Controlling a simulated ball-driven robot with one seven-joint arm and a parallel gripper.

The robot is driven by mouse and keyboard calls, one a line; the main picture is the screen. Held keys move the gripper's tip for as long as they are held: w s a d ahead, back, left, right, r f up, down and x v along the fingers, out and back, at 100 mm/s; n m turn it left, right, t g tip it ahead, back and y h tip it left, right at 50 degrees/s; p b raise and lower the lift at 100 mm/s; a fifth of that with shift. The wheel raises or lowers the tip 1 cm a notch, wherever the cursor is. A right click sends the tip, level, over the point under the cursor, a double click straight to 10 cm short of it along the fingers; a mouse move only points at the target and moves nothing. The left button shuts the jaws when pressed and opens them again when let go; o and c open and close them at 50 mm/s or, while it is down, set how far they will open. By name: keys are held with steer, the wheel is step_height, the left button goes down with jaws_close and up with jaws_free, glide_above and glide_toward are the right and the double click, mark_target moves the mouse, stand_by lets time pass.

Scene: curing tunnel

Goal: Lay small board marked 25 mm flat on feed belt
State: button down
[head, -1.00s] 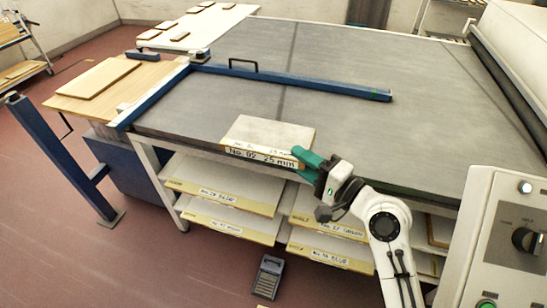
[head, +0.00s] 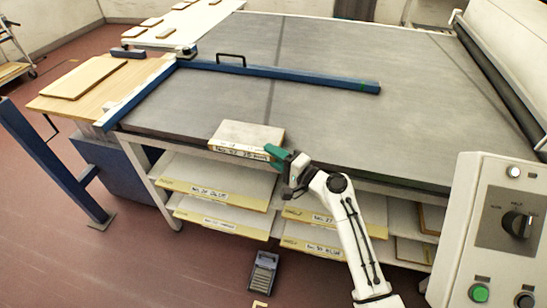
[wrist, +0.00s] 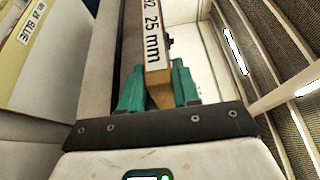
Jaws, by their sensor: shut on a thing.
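The small board marked 25 mm (head: 250,133) is pale on top, with a yellowish, labelled front edge. It appears about level at the near edge of the grey feed belt (head: 330,130); I cannot tell whether it touches the belt. My gripper (head: 278,158) has green fingers shut on the board's right front corner. In the wrist view, the board's labelled edge (wrist: 153,35) runs between the two green fingers (wrist: 160,88). The board's far side and underside are hidden there.
A blue fence bar (head: 300,80) with a black handle lies across the belt. Shelves below hold labelled boards (head: 216,190). A control panel (head: 505,230) stands at right, and a wooden side table (head: 120,95) at left. The belt's middle is clear.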

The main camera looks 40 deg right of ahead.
steer(key=shift+f, duration=0.2)
steer(key=c, duration=0.8)
jaws_free()
steer(key=s+d+b, duration=0.2)
steer(key=s, duration=1)
steer(key=s+a+f+n+g+y, duration=0.2)
steer(key=s+a+f+n+g, duration=0.6)
steer(key=a+f+n+g, duration=0.35)
steer(key=s+f+n+g+h, duration=0.1)
steer(key=s+n+g+h, duration=0.3)
steer(key=s, duration=0.9)
steer(key=shift+s+n+g+h, duration=0.2)
steer(key=shift+n+g+h, duration=0.2)
steer(key=shift+g, duration=0.35)
